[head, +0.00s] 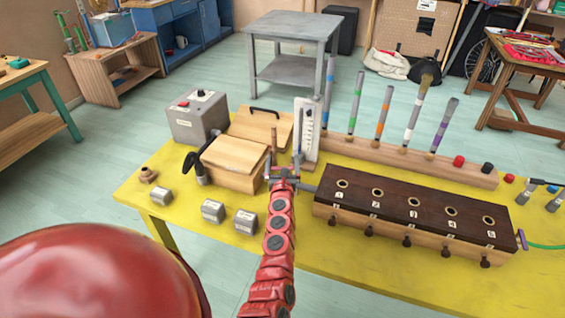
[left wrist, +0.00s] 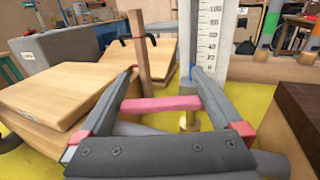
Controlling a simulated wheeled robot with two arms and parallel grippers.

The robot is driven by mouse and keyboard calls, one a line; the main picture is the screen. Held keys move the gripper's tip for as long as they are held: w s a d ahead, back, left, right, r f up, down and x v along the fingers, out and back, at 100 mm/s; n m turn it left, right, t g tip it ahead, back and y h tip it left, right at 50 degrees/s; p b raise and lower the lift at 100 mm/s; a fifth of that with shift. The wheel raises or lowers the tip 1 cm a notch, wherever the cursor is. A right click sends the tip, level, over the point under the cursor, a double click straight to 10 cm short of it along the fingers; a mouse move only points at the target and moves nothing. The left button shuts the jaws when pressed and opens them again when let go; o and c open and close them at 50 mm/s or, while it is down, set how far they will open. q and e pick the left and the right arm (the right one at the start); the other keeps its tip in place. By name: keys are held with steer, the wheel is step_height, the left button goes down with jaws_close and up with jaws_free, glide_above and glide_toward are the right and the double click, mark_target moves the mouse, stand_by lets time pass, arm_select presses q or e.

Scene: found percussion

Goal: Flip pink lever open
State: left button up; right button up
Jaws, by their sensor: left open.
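My left gripper (head: 283,168) is over the yellow table, just right of a wooden box with a slanted lid (head: 235,160). In the left wrist view, my left gripper (left wrist: 160,76) has its two grey fingers apart. A short pink bar, which looks like the pink lever (left wrist: 161,104), lies crosswise between the fingers. I cannot tell whether the fingers touch it. A thin upright wooden stick (left wrist: 138,50) stands just beyond the left fingertip. In the head view the lever is too small to make out clearly. My right gripper is not in view.
The yellow table (head: 350,275) holds a dark-topped box with round holes (head: 410,215) on the right. A white upright scale (head: 306,130) stands just behind my gripper. The table front is clear.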

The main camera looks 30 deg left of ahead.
arm_select(q)
steer(key=c, duration=1)
steer(key=shift+w+d+m+t+h+p, duration=0.1)
steer(key=shift+w+m+t+h+p, duration=0.25)
steer(key=shift+m+h, duration=0.5)
steer(key=shift+w+d+m+t+h+p, duration=0.15)
steer(key=shift+m+t+h+p, duration=0.35)
steer(key=shift+h, duration=0.65)
steer(key=shift+w+d+m+t+h+p, duration=0.15)
steer(key=shift+m+t+h+p, duration=0.25)
steer(key=shift+m+h, duration=0.5)
steer(key=shift+r, duration=0.1)
steer(key=o, duration=1)
steer(key=shift+a, duration=0.1)
